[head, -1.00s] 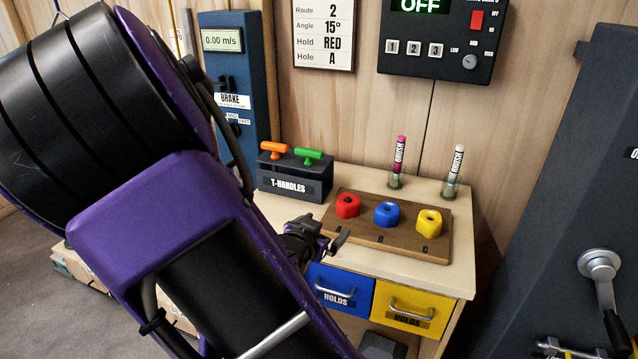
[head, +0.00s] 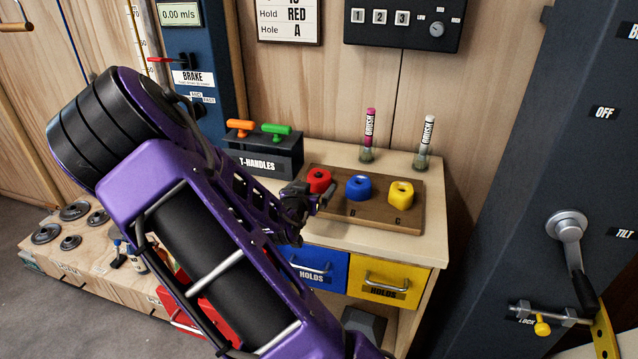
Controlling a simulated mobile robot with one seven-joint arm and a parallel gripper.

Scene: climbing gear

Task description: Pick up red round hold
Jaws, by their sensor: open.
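The red round hold (head: 319,179) sits at the left end of a brown wooden board (head: 379,222) on the bench top. A blue hold (head: 358,187) stands in the middle of the board above the letter B. A yellow hold (head: 400,194) stands at its right above the letter C. My gripper (head: 323,197) is open at the front left of the red hold, very close to it. It covers the hold's lower part and the board's left end. I cannot tell whether the fingers touch the hold.
A dark T-handles rack (head: 262,161) with orange and green handles stands close behind and left of my gripper. Two brush holders (head: 366,153) stand at the back of the bench. A dark panel with a lever (head: 566,226) rises at the right.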

